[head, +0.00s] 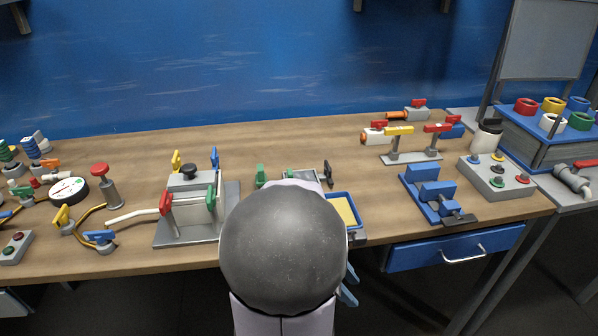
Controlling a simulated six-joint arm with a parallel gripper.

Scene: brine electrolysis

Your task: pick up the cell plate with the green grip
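A green upright grip (261,176) stands on the bench just left of a small grey tray (303,174), near the middle; most of what is below it is hidden by my arm. Another green grip (211,198) is at the front right of the grey cell stand (190,235), left of my arm. I cannot tell from this view which green grip belongs to the cell plate. My gripper does not show; my arm's large grey rounded joint and pale link cover the front middle of the bench.
The cell stand also carries red (165,202), yellow (176,162) and blue (214,157) grips. A blue-rimmed tray (356,225) and a black grip (328,173) are right of my arm. A blue fixture (433,193) stands further right. Bare wood lies behind the middle.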

